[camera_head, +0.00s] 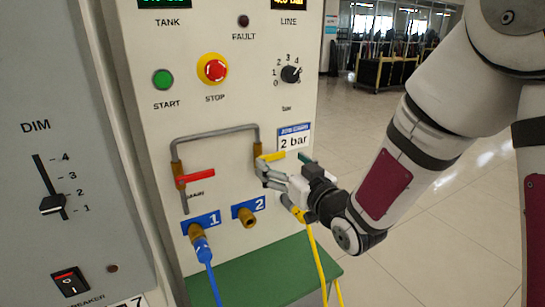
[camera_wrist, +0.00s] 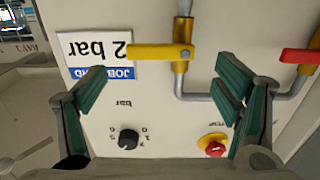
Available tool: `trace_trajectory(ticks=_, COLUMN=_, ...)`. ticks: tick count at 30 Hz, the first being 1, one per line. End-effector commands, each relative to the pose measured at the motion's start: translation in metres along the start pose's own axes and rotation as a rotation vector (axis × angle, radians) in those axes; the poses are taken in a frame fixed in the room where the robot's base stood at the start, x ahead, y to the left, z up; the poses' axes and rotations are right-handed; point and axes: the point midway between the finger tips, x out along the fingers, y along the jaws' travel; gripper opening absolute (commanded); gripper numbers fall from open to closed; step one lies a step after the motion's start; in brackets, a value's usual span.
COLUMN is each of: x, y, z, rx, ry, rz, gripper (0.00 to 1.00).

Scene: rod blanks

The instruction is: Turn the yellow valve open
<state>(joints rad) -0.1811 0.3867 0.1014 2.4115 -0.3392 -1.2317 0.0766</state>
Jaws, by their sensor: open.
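The yellow valve (camera_head: 273,157) is a lever on a brass body at the right leg of the grey pipe on the panel. In the head view its lever points right, crosswise to the upright pipe. In the upside-down wrist view the yellow lever (camera_wrist: 155,52) points left from the brass body (camera_wrist: 182,55). My gripper (camera_head: 267,175) is close to the lever, just below it in the head view. In the wrist view my gripper (camera_wrist: 162,82) is open, its green-padded fingers spread to either side of the lever. I cannot tell whether a finger touches it.
A red valve lever (camera_head: 196,177) is on the pipe's left leg. Below are port 1 with a blue hose (camera_head: 204,250) and bare brass port 2 (camera_head: 247,216). A yellow hose (camera_head: 317,255) hangs beneath my gripper. A green shelf (camera_head: 250,270) juts out below.

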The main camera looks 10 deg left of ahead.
Motion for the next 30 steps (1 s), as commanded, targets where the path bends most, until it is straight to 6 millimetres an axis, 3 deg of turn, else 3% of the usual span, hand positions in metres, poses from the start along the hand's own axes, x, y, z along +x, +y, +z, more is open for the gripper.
trace_trajectory(ticks=3, x=0.022, y=-0.001, z=-0.001, rx=0.000, ry=0.001, rz=-0.001, gripper=0.83)
trace_trajectory(ticks=9, x=0.046, y=0.000, z=-0.001, rx=0.000, ry=0.001, rz=-0.001, gripper=0.83)
trace_trajectory(ticks=22, x=0.054, y=0.000, z=0.000, rx=0.000, ry=0.000, rz=0.000, gripper=0.83)
trace_trajectory(ticks=28, x=0.054, y=0.000, z=0.000, rx=0.000, ry=0.000, rz=0.000, gripper=0.38)
trace_trajectory(ticks=30, x=0.054, y=0.000, z=-0.001, rx=0.000, ry=0.000, rz=0.000, gripper=0.34)
